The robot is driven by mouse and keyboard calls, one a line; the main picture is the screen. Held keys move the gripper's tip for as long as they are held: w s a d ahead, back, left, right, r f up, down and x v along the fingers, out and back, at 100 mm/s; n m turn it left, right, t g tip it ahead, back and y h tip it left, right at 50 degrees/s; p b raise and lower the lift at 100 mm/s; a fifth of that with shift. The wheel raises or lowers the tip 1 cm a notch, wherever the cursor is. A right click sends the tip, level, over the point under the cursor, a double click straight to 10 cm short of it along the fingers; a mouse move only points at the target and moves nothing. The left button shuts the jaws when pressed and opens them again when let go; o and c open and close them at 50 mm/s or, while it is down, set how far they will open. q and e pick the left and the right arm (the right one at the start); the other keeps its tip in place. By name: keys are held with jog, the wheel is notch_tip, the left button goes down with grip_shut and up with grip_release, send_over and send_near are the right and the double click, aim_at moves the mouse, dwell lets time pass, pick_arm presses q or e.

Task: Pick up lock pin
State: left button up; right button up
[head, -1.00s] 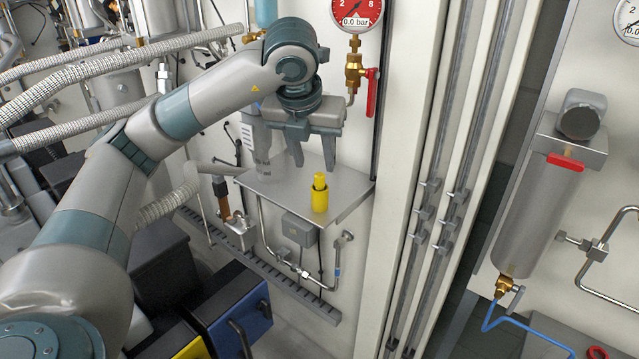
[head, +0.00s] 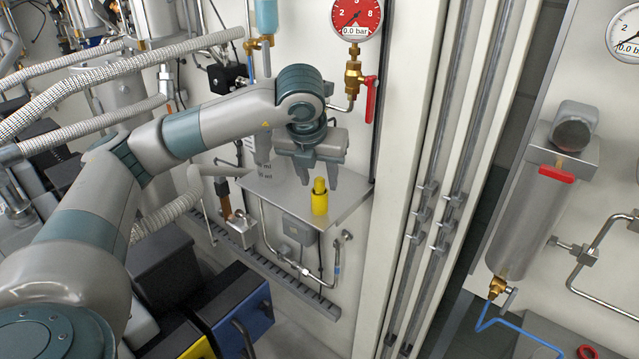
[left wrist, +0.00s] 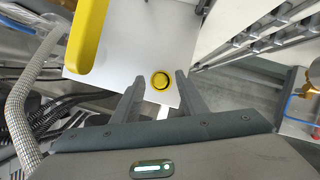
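The lock pin appears to be the yellow upright piece (head: 319,198) on the grey metal shelf (head: 268,192), with a narrower top above a wider body. My left gripper (head: 318,182) is open above it, its fingertips on either side of the pin's top in the head view. In the left wrist view a round yellow top (left wrist: 160,81) shows between and just beyond the two open fingers (left wrist: 158,82), with the pale shelf below. I cannot tell from these frames whether the fingers touch it. My right gripper is not in view.
A clear bottle (head: 262,150) stands at the shelf's left. A red-handled valve (head: 369,99) and gauge (head: 356,16) are on the wall above. Vertical rails (head: 425,190) run to the right. In the left wrist view a large yellow shape (left wrist: 86,38) fills the upper left.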

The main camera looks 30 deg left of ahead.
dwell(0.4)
pick_arm(q)
grip_shut()
jog(key=shift+r, duration=0.1)
jog(key=shift+r+b, duration=0.45)
jog(key=shift+r, duration=0.15)
notch_tip(320, 180, up, 6)
jog(key=shift+w+f+b, duration=0.1)
jog(key=shift+f+b, duration=0.15)
jog(key=shift+b, duration=0.95)
notch_tip(320, 180, up, 11)
jog(key=b, duration=0.1)
jog(key=shift+f, duration=0.1)
